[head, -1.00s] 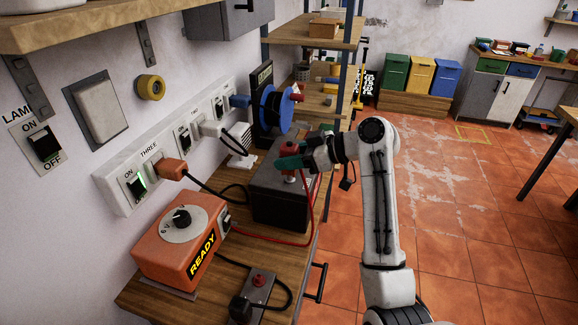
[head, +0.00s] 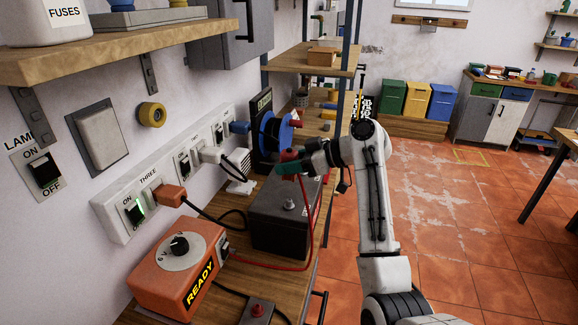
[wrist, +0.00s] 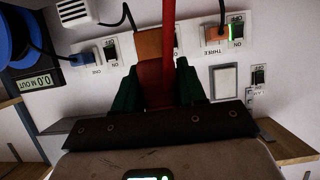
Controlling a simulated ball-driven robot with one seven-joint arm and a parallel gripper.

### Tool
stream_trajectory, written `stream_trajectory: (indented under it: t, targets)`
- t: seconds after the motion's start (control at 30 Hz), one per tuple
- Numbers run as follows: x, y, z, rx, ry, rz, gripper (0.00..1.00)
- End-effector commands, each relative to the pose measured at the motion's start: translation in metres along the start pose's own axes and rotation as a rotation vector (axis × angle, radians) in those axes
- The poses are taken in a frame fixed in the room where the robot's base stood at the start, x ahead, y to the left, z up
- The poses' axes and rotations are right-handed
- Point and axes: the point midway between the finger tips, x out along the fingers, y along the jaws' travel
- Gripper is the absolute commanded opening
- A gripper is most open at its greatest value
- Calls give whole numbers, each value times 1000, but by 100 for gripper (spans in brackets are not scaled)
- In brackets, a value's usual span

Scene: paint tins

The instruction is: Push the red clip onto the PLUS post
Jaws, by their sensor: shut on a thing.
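My gripper (head: 288,167) has green fingers and is shut on the red clip (head: 289,156), above the far part of a dark battery box (head: 280,233). In the wrist view the clip (wrist: 154,84) sits between the green fingers (wrist: 157,95), with a red cable running up from it. A bare grey post (head: 290,204) stands on the battery top, below and apart from the clip. No PLUS mark is readable, so I cannot tell which post it is. Any other post is hidden.
The red cable (head: 270,267) runs beside the battery to an orange charger (head: 178,265) marked READY. A blue reel (head: 275,132) stands just behind the gripper. A socket strip (head: 165,180) lines the wall at left. Open floor lies right of the bench.

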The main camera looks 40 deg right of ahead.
Motion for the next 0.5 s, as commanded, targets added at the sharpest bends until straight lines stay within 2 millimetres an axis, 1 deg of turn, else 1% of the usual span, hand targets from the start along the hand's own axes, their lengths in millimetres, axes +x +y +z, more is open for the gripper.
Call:
stream_trajectory:
  t: [0.27,0.5]
  targets:
    - [0,0,0,0,1,0,19]
    - [3,0,7,0,0,0,19]
